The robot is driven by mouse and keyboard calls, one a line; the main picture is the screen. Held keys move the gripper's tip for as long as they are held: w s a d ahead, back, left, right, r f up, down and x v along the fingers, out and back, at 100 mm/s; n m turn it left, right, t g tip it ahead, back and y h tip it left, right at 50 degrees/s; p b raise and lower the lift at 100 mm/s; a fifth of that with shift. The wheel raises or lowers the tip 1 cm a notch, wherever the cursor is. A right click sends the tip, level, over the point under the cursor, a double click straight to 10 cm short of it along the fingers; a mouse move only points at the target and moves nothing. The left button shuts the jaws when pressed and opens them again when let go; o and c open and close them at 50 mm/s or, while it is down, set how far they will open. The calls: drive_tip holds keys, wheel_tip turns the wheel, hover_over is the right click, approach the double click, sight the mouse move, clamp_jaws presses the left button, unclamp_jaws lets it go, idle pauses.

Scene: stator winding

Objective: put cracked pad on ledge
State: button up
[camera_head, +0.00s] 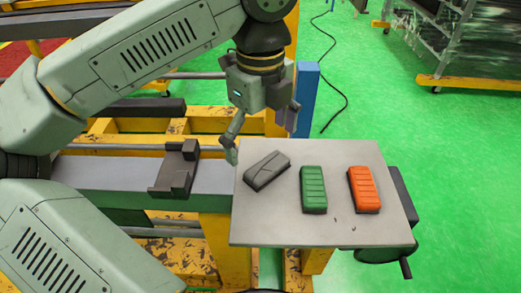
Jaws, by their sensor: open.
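A dark grey pad (267,171) lies tilted in direction on the left part of a grey plate (330,232). Lines across its top look like cracks, so it seems to be the cracked pad. My gripper (263,133) is open and empty, above and just behind this pad, its fingers spread left and right. I see no contact with the pad. A flat grey beam (105,173) runs left from the plate and may be the ledge; I cannot tell for sure. A dark bracket (178,168) sits on it.
A green ribbed pad (313,189) and an orange ribbed pad (364,189) lie on the plate to the right. A blue post (305,98) stands behind the plate. Yellow frame bars (190,121) lie behind the beam. The plate's front strip is mostly clear.

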wheel_tip(320, 180, up, 8)
drive_tip(key=shift+r, duration=0.2)
